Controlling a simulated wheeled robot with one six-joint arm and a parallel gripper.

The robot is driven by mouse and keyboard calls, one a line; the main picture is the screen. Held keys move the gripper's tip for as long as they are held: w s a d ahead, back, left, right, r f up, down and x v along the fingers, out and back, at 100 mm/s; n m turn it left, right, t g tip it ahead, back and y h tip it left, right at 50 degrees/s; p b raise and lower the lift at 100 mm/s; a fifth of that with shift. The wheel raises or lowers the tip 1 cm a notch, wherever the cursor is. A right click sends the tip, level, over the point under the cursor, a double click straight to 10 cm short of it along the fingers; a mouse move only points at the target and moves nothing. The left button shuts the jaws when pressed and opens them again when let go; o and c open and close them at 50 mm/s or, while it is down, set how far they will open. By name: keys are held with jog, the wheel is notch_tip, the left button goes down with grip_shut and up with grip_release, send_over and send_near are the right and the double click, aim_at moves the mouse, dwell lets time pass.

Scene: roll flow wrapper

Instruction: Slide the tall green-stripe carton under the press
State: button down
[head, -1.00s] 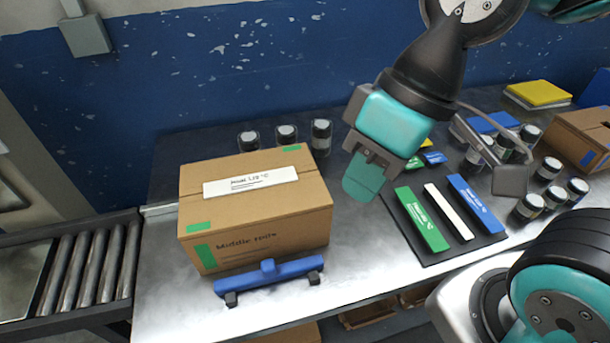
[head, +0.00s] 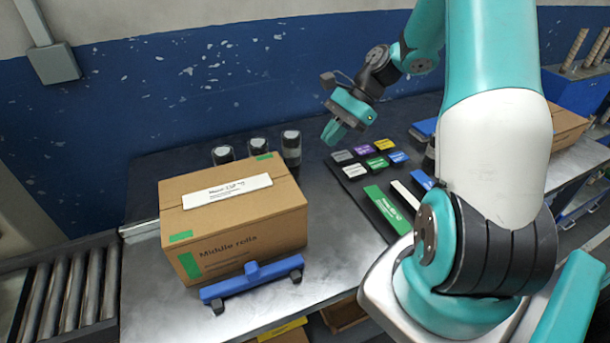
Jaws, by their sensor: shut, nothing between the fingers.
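A brown carton (head: 225,232) with green patches on its corners and front, a white label on top and "Middle rolls" on its front stands on the metal table at left. My gripper (head: 335,132) is shut and empty. It is above the back of the table, behind and to the right of the carton, apart from it. No press can be made out for sure. A blue machine with two upright threaded rods (head: 585,50) is cut off at the far right edge.
A blue bar with dark feet (head: 252,279) lies in front of the carton. Several dark jars (head: 291,146) stand behind it. A dark mat holds small colored blocks (head: 377,163) and a green bar (head: 388,208). A roller conveyor (head: 60,295) adjoins at left.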

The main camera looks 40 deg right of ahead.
jog(key=s+d+f+m, duration=0.1)
jog(key=d+f+m, duration=0.2)
jog(key=d, duration=0.1)
jog(key=w+a+f+p, duration=0.3)
jog(key=a+f, duration=0.4)
jog(key=a, duration=0.3)
jog(key=shift+t+y, duration=0.3)
jog(key=shift+t, duration=0.1)
jog(key=shift+d, duration=0.1)
